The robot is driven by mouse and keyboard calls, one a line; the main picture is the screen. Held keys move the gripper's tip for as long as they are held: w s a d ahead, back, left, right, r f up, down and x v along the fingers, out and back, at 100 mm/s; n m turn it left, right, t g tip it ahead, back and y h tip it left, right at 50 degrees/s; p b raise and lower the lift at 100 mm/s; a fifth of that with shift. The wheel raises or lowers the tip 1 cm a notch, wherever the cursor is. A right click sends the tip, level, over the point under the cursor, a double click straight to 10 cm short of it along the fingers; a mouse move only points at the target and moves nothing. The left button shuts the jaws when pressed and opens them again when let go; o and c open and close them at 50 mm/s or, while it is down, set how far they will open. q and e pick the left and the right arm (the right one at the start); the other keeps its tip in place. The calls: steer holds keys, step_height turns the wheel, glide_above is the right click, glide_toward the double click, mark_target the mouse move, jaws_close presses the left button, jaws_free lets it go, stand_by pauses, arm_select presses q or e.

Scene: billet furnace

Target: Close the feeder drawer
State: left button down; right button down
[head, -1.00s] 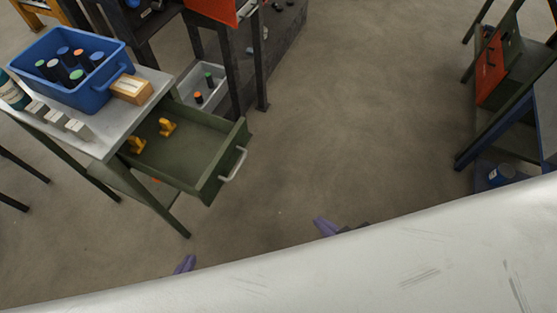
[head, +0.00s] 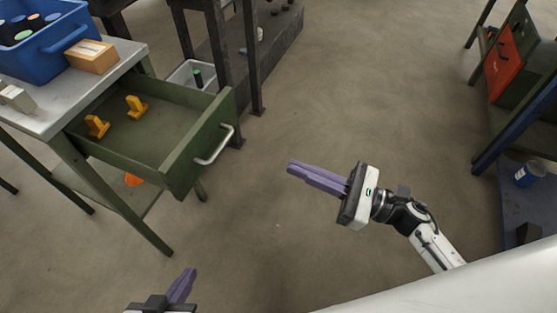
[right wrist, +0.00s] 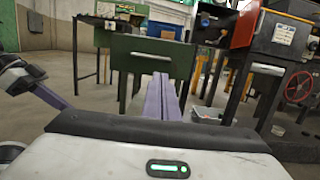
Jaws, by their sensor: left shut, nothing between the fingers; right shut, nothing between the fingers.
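The green feeder drawer (head: 150,140) stands open from the table at the left in the head view. Its front panel carries a pale bar handle (head: 216,145), and two yellow pieces (head: 136,106) lie inside. My right gripper (head: 290,168) is shut and empty, to the right of the handle and apart from it, its purple fingers pointing at the drawer side. My left gripper (head: 190,272) is shut and empty at the bottom, below the drawer. In the right wrist view the drawer front (right wrist: 130,62) is ahead, behind my right gripper's fingertips (right wrist: 160,75).
The table (head: 40,115) holds a blue bin (head: 50,42) and a wooden block (head: 92,57). A grey bin (head: 183,75) sits behind the drawer, beside a dark stand (head: 245,60). A bench with a red panel (head: 500,65) stands at right. The floor between is clear.

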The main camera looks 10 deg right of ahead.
steer(key=x, duration=1.3)
steer(key=shift+p, duration=0.4)
steer(key=shift+r, duration=0.15)
